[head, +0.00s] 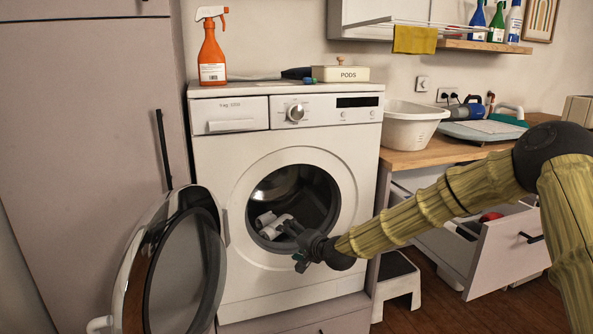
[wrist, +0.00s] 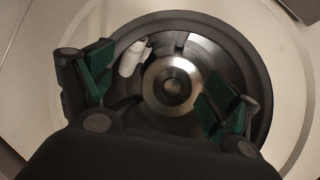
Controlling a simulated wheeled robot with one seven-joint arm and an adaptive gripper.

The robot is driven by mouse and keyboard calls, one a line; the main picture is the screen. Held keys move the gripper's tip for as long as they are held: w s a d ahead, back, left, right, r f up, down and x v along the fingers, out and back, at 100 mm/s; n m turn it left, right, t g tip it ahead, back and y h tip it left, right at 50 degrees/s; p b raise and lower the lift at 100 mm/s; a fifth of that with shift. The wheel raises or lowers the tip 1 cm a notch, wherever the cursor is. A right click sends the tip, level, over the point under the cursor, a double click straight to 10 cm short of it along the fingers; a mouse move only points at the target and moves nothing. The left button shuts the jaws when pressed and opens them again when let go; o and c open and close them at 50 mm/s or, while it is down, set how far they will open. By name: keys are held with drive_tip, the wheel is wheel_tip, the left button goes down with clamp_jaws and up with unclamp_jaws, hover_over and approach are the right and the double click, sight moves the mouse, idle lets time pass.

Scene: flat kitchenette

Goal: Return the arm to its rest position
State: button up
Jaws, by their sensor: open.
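My gripper (head: 286,236) is at the round opening of the white washing machine (head: 230,150), at the end of my arm reaching in from the right. In the wrist view my gripper (wrist: 155,85) has its two green-padded fingers wide apart, with nothing between them. Beyond them is the metal drum (wrist: 205,60). A white item (wrist: 133,58) lies in the drum near the left finger; it also shows as a pale shape in the head view (head: 266,220). What it is cannot be told.
The washer's round door (head: 175,265) hangs open at the left. A drawer (head: 510,250) stands pulled out at the right, under my arm. A white step stool (head: 398,285) is on the floor between. An orange spray bottle (head: 211,50) and a PODS box (head: 341,74) stand on the washer.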

drive_tip(key=s+d+f+n+g+h, duration=0.1)
drive_tip(key=s+d+f+g, duration=0.1)
drive_tip(key=s+f, duration=0.85)
drive_tip(key=s+d+f+n+g+h, duration=0.1)
drive_tip(key=s+f+g, duration=0.1)
drive_tip(key=s+f, duration=0.85)
drive_tip(key=s+d+f+n+g+h, duration=0.1)
drive_tip(key=s+d+f+g, duration=0.1)
drive_tip(key=s+d+f, duration=0.45)
drive_tip(key=s+d+f+n+g+h, duration=0.15)
drive_tip(key=s+f, duration=0.25)
drive_tip(key=s, duration=0.6)
drive_tip(key=s+d+f+n+g+h, duration=0.1)
drive_tip(key=s+d+f+g, duration=0.1)
drive_tip(key=s+d+f, duration=0.5)
drive_tip(key=s+d+r+n+g+h, duration=0.1)
drive_tip(key=s+d, duration=0.2)
drive_tip(key=s, duration=0.5)
drive_tip(key=s+d+r+g+h, duration=0.1)
drive_tip(key=s+d+h, duration=0.15)
drive_tip(key=s, duration=0.65)
wheel_tip(320, 180, up, 24)
drive_tip(key=p, duration=2.4)
drive_tip(key=shift+w+d+f+y, duration=0.2)
drive_tip(key=shift+w+y, duration=0.2)
